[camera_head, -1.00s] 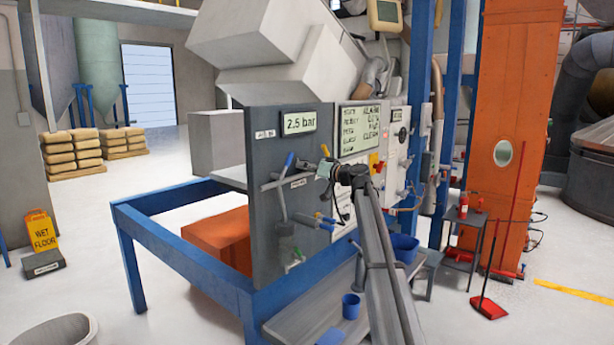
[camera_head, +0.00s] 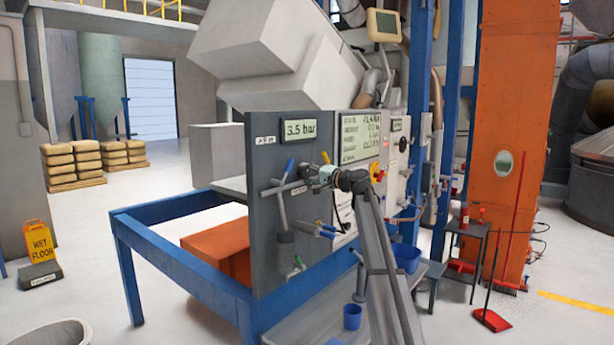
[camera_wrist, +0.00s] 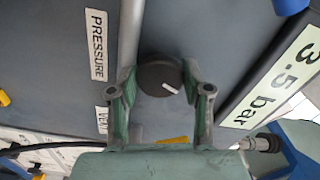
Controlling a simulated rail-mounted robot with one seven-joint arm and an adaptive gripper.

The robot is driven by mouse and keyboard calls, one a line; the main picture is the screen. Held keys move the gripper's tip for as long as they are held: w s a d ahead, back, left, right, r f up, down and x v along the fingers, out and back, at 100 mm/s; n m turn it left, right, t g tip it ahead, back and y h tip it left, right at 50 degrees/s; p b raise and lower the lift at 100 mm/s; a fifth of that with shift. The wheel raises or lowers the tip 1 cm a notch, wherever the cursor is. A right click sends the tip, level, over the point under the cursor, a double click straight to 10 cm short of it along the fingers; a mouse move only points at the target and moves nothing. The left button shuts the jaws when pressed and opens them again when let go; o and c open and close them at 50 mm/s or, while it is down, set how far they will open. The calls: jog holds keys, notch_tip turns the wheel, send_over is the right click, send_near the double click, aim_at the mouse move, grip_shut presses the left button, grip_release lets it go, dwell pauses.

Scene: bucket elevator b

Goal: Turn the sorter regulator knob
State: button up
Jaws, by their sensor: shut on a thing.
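In the wrist view a round black knob (camera_wrist: 158,77) with a white pointer mark sits on the grey panel, between the two fingers of my gripper (camera_wrist: 161,84). The fingers are closed around its sides. In the head view my gripper (camera_head: 320,177) is against the panel's upper right part and hides the knob. The pressure display (camera_head: 299,129) above reads 3.5 bar; it also shows rotated in the wrist view (camera_wrist: 272,82). A "PRESSURE" label (camera_wrist: 97,45) lies left of the knob, across a grey pipe.
The grey panel (camera_head: 262,213) carries a blue-handled valve (camera_head: 290,165) and pipes close to my gripper. A larger text screen (camera_head: 361,137) is at the right. A blue frame (camera_head: 160,262) stands in front, and a blue cup (camera_head: 352,316) is below.

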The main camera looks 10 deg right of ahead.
jog(key=shift+r+m, duration=0.15)
jog(key=shift+m, duration=0.45)
jog(key=o, duration=1.1)
jog(key=shift+o, duration=0.2)
jog(key=v, duration=1.2)
